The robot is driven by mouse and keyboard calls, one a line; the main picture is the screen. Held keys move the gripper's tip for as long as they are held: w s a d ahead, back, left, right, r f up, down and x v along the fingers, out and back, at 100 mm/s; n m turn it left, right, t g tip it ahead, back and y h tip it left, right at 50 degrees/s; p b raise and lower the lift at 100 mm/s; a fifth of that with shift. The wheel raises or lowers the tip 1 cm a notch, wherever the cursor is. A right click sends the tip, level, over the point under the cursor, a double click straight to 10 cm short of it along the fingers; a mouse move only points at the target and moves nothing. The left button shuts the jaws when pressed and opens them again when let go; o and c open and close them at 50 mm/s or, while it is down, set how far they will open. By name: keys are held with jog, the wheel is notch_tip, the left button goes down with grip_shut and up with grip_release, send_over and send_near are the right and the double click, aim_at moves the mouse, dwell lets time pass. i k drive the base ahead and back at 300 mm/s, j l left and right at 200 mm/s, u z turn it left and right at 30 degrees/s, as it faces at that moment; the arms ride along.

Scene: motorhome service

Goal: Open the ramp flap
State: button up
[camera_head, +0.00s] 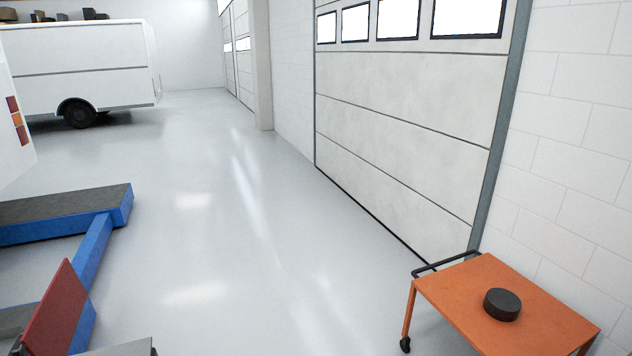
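A red flat panel (57,312), which looks like the ramp flap, stands steeply tilted at the lower left. It sits at the near end of a blue lift frame (92,254) with dark-topped runways (60,204). The panel's lower edge is partly cut off by the picture's bottom edge, so I cannot see its hinge. My gripper is not in view. A grey edge shows at the bottom, just right of the panel; I cannot tell what it is.
An orange wheeled cart (470,298) with a black round object (502,304) stands at the lower right, by a closed sectional door (400,130). A white motorhome (85,65) is at the back left. The grey floor (230,220) between lift and door is clear.

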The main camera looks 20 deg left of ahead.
aim_at(50, 330)
jog(key=i+j+u, duration=0.65)
jog(key=i+u, duration=0.15)
jog(key=i, duration=0.35)
jog(key=i+j+u, duration=0.1)
jog(key=i+u, duration=0.3)
jog(key=i, duration=0.2)
jog(key=i+l+u, duration=0.1)
jog(key=i+u, duration=0.3)
jog(key=i, duration=0.2)
jog(key=i+j+u, duration=0.15)
jog(key=i+u, duration=0.35)
jog(key=i+l+u, duration=0.1)
jog(key=i+u, duration=0.35)
jog(key=i+l+u, duration=0.25)
jog(key=i+u, duration=0.25)
jog(key=i+l+u, duration=0.45)
jog(key=i+j+u, duration=0.25)
jog(key=i+j, duration=0.25)
jog(key=i+j+u, duration=0.3)
jog(key=i, duration=0.3)
